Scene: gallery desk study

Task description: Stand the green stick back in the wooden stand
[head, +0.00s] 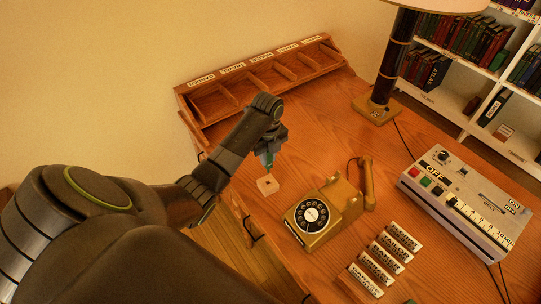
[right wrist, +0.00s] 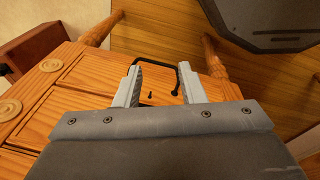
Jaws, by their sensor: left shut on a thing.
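My left gripper (head: 268,153) is shut on the green stick (head: 268,161), of which only a short upright part shows below the fingers. The small pale wooden stand (head: 267,185) is a square block with a dark hole in its top, on the desk near its left edge. The stick's lower end is just above or at the stand; I cannot tell whether it touches. My right gripper (right wrist: 158,88) is open and empty in the right wrist view, before the wooden drawer fronts.
An old telephone (head: 318,213) stands right of the stand. A labelled wooden rack (head: 262,78) lies behind. Several label plates (head: 383,257), a grey control box (head: 465,205) and a lamp (head: 378,105) are farther right. A black drawer handle (right wrist: 158,63) is near my right fingers.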

